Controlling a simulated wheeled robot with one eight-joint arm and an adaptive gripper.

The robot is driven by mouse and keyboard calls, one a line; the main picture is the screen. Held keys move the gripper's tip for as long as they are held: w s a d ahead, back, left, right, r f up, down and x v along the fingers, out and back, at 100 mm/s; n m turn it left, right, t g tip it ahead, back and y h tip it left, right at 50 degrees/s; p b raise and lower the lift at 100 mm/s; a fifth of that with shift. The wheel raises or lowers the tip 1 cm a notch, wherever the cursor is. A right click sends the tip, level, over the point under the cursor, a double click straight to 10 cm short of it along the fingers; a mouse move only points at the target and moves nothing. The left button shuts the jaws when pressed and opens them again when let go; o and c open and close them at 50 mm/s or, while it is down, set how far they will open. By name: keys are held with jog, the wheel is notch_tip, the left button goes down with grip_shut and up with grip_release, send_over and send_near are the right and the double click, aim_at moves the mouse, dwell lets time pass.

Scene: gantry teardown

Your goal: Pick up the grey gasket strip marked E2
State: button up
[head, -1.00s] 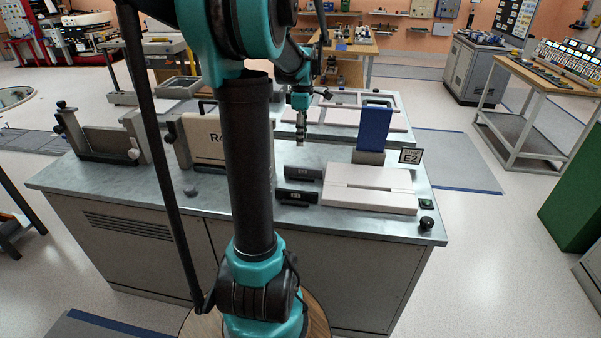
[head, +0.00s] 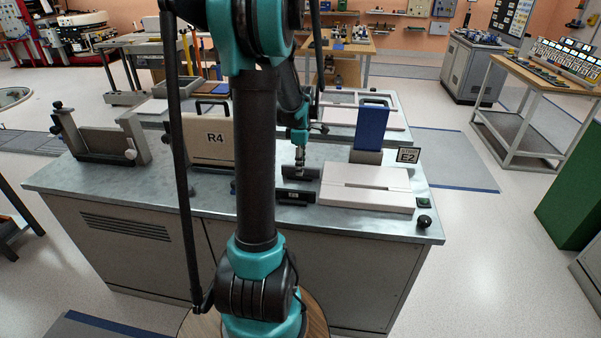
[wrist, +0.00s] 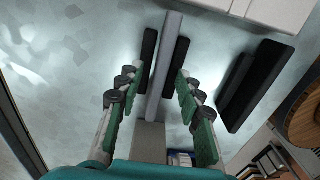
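In the wrist view a long, plain grey strip (wrist: 171,55) runs between two black bars (wrist: 147,60), and I see no mark on it. My gripper (wrist: 157,85) is open, with one green-padded finger on each side of this strip; I cannot tell whether they touch it. In the head view my gripper (head: 300,161) is low over the farther black holder (head: 308,173). A second black holder (head: 296,197) lies nearer the front. The sign E2 (head: 408,156) stands behind a white slotted block (head: 367,187).
A blue panel (head: 370,128) stands upright behind the white block. A case marked R4 (head: 208,139) and a grey frame (head: 105,138) stand to the left on the metal bench (head: 115,185). A black knob (head: 424,221) is at the front right corner. The bench's front left is clear.

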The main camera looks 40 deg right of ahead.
grip_shut()
dwell(0.5)
